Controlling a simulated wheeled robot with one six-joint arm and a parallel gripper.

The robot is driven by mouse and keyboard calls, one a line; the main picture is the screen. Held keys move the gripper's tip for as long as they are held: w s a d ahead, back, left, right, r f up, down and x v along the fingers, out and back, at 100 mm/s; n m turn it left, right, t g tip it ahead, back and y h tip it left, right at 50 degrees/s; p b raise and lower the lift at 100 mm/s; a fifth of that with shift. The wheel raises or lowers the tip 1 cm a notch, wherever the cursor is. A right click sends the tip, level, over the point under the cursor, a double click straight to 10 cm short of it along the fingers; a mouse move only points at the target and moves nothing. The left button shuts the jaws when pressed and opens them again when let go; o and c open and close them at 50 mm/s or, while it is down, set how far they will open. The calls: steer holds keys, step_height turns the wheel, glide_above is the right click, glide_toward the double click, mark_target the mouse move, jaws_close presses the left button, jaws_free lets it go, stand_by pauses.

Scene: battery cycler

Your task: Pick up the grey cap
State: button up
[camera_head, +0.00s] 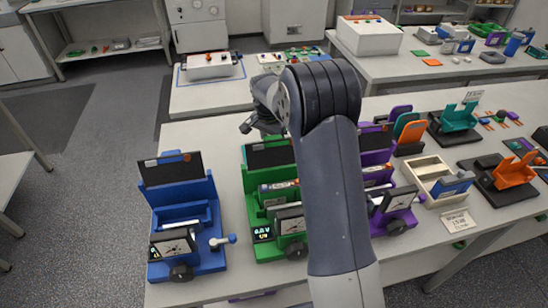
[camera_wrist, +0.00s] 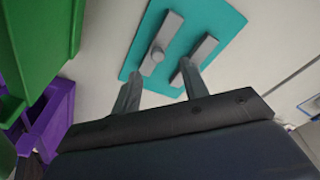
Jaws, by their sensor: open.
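In the wrist view, a teal plate (camera_wrist: 138,62) lies on the pale table top. A second grey bar (camera_wrist: 204,47) lies to the right. My gripper (camera_wrist: 160,85) is open, its two fingers apart and pointing towards the plate. In the head view my arm hides the plate and cap, and the fingertips cannot be made out.
A green cycler (camera_head: 262,222) stands beside my arm, with a blue one (camera_head: 185,235) to its left and a purple one (camera_head: 400,205) to its right. In the wrist view, green (camera_wrist: 40,40) and purple (camera_wrist: 48,115) bodies rise close on the left.

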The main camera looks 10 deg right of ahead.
steer(key=shift+w+d+f+p, duration=0.15)
steer(key=shift+f+p, duration=0.3)
steer(key=shift+f, duration=0.85)
steer(key=shift+s+d+f+p, duration=0.1)
steer(key=shift+f+p, duration=0.35)
steer(key=shift+f, duration=0.8)
jaws_close()
